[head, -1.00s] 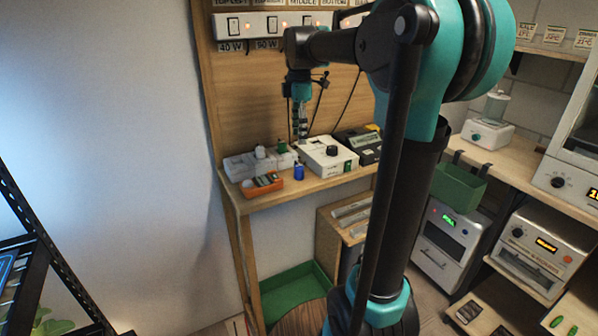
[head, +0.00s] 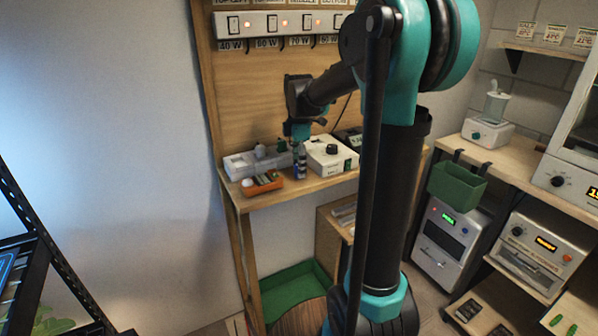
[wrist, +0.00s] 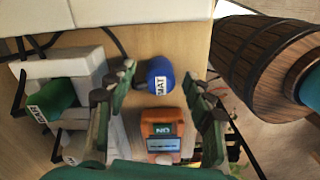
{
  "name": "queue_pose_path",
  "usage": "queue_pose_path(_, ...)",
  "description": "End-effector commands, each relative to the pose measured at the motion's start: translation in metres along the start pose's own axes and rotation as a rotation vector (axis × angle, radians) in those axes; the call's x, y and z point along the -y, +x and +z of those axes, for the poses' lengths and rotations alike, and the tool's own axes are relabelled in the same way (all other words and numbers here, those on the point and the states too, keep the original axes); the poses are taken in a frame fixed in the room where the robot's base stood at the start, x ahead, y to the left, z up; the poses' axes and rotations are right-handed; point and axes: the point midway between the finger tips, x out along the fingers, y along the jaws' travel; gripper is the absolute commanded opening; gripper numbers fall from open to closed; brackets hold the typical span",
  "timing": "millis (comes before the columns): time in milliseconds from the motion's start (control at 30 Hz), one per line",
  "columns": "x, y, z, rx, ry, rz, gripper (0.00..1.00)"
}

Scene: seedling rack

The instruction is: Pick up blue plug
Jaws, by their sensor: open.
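The blue plug (wrist: 160,75) stands on the wooden bench, seen from above with a white label marked MAT. It lies between the two fingers of my gripper (wrist: 161,80); the fingers are spread apart, with a visible gap on each side of it. In the head view my gripper (head: 299,152) points down over the bench, and the blue plug (head: 298,171) shows small below it, partly covered by the fingers.
An orange unit (wrist: 162,133) with a small screen sits close to the plug. A white socket block (wrist: 75,68) holds a green plug (wrist: 55,97). A white box with a black knob (head: 328,158) stands to the right. A barrel (wrist: 265,60) is below the bench edge.

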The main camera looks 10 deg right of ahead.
Motion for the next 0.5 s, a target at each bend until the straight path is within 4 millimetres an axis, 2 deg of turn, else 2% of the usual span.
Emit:
queue_pose_path(200, 0.0001, 0.0008, 0.0000, 0.000, 0.000, 0.000, 0.52)
queue_pose_path(500, 0.0001, 0.0006, 0.0000, 0.000, 0.000, 0.000, 0.15)
